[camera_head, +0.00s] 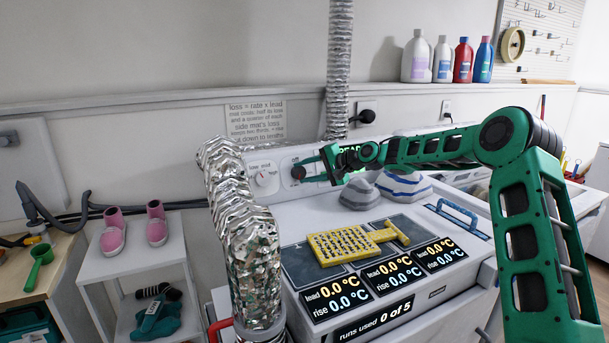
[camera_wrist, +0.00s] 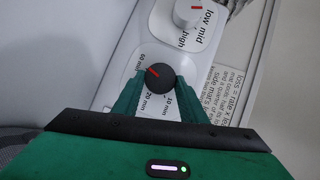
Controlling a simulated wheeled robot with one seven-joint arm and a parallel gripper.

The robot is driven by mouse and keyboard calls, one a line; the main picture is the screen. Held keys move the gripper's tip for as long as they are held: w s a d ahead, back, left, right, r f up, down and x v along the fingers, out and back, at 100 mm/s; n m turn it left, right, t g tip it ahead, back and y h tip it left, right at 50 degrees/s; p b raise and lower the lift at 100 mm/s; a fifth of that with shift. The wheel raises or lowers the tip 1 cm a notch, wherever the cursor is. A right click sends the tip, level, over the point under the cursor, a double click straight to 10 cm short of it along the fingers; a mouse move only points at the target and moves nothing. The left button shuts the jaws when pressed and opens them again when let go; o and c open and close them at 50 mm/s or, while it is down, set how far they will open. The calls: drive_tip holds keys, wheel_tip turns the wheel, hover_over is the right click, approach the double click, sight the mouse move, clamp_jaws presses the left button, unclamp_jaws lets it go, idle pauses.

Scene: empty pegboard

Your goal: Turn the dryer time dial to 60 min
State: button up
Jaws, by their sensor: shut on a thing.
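The time dial (camera_wrist: 160,80) is a dark round knob with a red pointer mark, on a white panel with printed minute labels. In the wrist view its red mark points to the upper left, roughly toward a label that looks like 50 or 60 min; the digits are too small to be sure. My gripper (camera_wrist: 160,92) has its green fingers on either side of the dial, shut on it. In the head view the dial (camera_head: 297,172) shows at the left end of my gripper (camera_head: 306,170), on the dryer's back panel. The fingers partly cover the other labels.
A white heat knob (camera_head: 264,179), labelled low and mid, is left of the dial. A foil duct (camera_head: 250,250) stands in front on the left. A yellow perforated block (camera_head: 343,246) and displays cover the dryer top.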

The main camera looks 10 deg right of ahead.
drive_tip(key=shift+d+f, duration=0.2)
drive_tip(key=shift+f, duration=0.15)
drive_tip(key=o, duration=1.1)
drive_tip(key=shift+c, duration=0.2)
drive_tip(key=shift+a+r, duration=0.1)
drive_tip(key=shift+r, duration=0.05)
drive_tip(key=v, duration=1)
drive_tip(key=shift+s+d, duration=0.2)
drive_tip(key=shift+d, duration=0.1)
